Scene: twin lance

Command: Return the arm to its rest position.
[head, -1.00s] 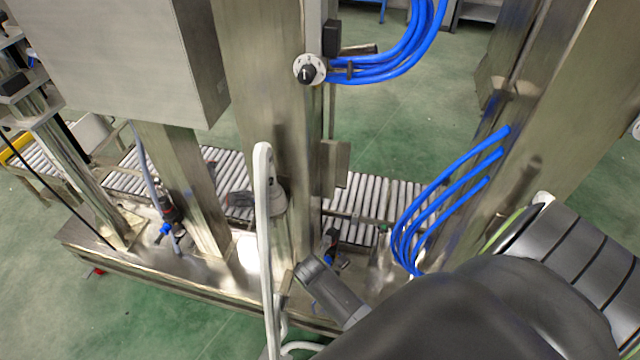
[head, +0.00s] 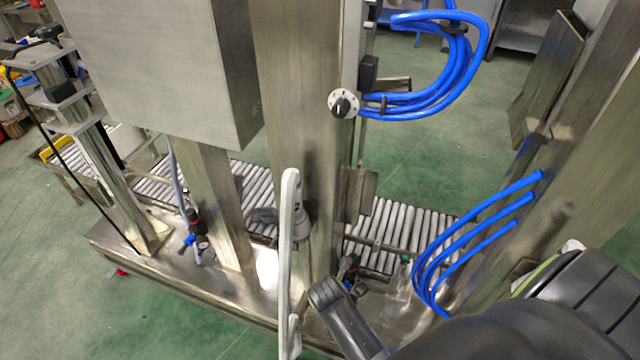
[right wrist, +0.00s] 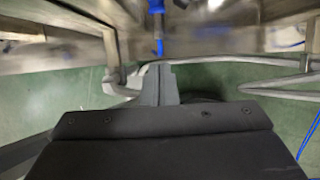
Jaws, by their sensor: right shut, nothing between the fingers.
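My right arm comes in from the lower right of the head view, with dark links. Its gripper (head: 326,293) is at the bottom middle, in front of the steel machine base, just right of the white upright rail (head: 287,260). In the right wrist view the grey fingers (right wrist: 158,84) are together with nothing held between them. No contact between this gripper and the machine can be made out. My left gripper is not in view.
A steel column (head: 295,120) with a black and white rotary knob (head: 343,104) stands ahead. Blue hoses loop at the top right, and more blue hoses (head: 470,225) hang near my right arm. A roller conveyor (head: 405,228) runs behind. Green floor (head: 60,290) is open at lower left.

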